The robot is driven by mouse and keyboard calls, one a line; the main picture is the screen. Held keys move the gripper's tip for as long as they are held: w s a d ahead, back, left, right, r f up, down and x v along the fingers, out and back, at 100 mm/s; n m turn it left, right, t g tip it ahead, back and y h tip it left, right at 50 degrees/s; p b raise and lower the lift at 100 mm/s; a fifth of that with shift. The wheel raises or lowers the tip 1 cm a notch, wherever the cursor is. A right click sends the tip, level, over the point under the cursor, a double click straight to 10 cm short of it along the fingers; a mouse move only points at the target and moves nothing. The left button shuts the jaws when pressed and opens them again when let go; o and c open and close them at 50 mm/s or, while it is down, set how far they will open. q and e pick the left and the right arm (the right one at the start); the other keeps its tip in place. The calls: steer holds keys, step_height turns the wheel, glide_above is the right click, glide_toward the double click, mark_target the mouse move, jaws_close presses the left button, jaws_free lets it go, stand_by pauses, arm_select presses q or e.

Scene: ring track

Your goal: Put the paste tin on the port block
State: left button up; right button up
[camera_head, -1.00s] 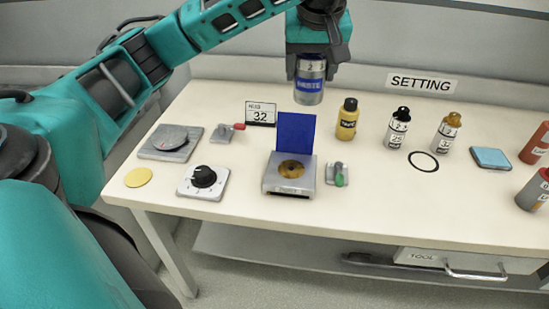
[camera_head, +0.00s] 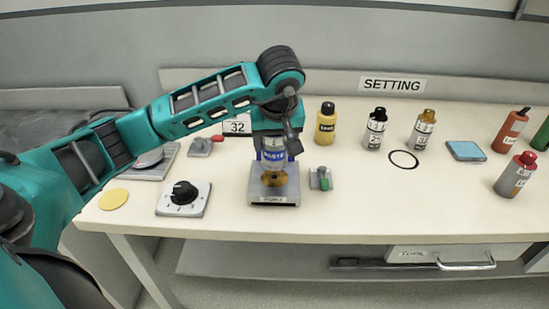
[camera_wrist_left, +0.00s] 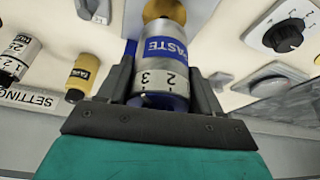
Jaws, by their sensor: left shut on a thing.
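The paste tin (camera_head: 273,157) is a silver can with a blue PASTE band and a numbered ring. My left gripper (camera_head: 273,148) is shut on it and holds it upright over the port block (camera_head: 258,192). The block is grey with a gold round seat on top and a blue upright panel behind, mostly hidden by the tin and gripper. In the left wrist view the tin (camera_wrist_left: 165,50) sits between the fingers (camera_wrist_left: 163,85), its far end in front of the gold seat (camera_wrist_left: 165,10). I cannot tell whether the tin touches the seat. My right gripper is out of view.
A yellow bottle (camera_head: 325,124) and several other bottles stand behind and right.

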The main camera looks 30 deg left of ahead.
mark_target(274, 157)
arm_select(q)
step_height(274, 157, down, 4)
steer(key=shift+f, duration=0.35)
steer(key=shift+f+b, duration=0.15)
steer(key=shift+b, duration=0.15)
steer(key=o, duration=1.1)
steer(key=shift+o, duration=0.2)
